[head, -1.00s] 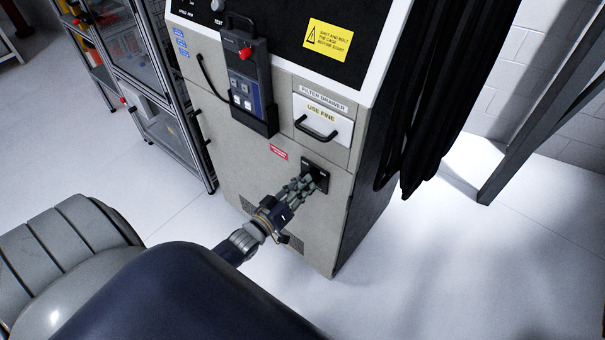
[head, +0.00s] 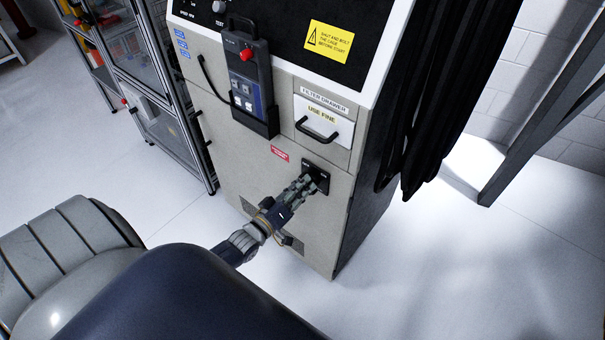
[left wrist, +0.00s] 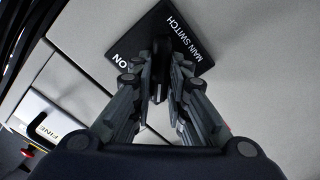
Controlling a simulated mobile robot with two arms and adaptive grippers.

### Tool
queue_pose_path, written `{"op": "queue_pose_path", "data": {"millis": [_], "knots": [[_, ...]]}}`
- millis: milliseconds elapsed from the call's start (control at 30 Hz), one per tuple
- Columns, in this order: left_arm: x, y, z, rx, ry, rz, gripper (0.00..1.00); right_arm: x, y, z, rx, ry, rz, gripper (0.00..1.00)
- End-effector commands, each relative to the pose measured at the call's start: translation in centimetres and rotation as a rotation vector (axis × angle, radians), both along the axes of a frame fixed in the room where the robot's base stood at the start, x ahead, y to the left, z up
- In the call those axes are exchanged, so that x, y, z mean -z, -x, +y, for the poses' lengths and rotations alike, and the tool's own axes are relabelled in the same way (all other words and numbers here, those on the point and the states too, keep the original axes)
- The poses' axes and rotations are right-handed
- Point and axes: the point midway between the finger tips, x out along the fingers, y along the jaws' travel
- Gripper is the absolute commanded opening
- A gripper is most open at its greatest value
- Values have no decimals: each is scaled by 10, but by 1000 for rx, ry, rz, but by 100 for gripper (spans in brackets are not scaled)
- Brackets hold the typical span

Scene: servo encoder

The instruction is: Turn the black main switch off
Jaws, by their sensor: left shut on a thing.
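The black main switch has a square black plate (head: 318,172) low on the front of the beige cabinet. My left gripper (head: 308,183) reaches it from the lower left in the head view. In the left wrist view the plate (left wrist: 133,48) carries the words "MAIN SWITCH" and "ON". My left gripper's fingers (left wrist: 160,92) are closed around the dark switch handle (left wrist: 158,88) in front of the plate. The fingers hide most of the handle, so its exact angle is hard to tell. My right gripper is in neither view.
Above the switch is a filter drawer (head: 323,121) with a black handle. A pendant with a red button (head: 247,90) hangs to its upper left. Black hoses (head: 432,100) hang on the cabinet's right side. A framed glass cage (head: 150,80) stands at left.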

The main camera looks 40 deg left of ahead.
Motion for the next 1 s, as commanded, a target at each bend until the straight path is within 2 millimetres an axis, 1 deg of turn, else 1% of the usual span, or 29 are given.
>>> {"op": "queue_pose_path", "data": {"millis": [33, 100, 400, 533, 667, 900, 1000], "knots": [[1, 0, 0, -1, 5, 3, 19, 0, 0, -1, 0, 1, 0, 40], [1, 0, 0, -1, 4, 2, 35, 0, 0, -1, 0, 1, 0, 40], [0, 0, 0, -1, 2, 1, 35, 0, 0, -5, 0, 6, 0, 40], [1, 7, 0, 0, 2, 3, 35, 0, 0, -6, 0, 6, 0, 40], [2, 26, 2, -1, 2, 5, 35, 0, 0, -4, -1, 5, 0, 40], [2, 77, 5, 1, 3, 5, 35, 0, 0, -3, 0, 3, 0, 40], [1, 95, 7, -1, 2, 4, 35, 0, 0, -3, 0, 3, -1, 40]]}}
